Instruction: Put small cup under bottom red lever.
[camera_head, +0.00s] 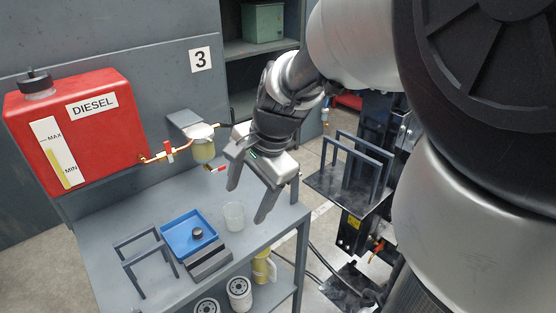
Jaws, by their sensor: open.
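A small translucent cup (234,217) stands upright on the grey workbench (130,222), right of the blue tray. My gripper (248,203) is open and empty, fingers pointing down. In the picture its fingertips are above and to the right of the cup; I cannot tell the exact height gap. The bottom red lever (216,169) is below the fuel filter (203,149), partly beside my gripper's left finger. Another red lever (170,157) sits higher on the copper pipe from the red diesel tank (75,130). The bench spot directly under the bottom lever looks empty.
A blue tray (180,247) with a small dark round part (197,233) lies left of the cup, with a grey block (209,262) in front and a dark metal frame (138,255) to its left. White filters (239,291) stand on the lower shelf. The bench's right edge is close to my gripper.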

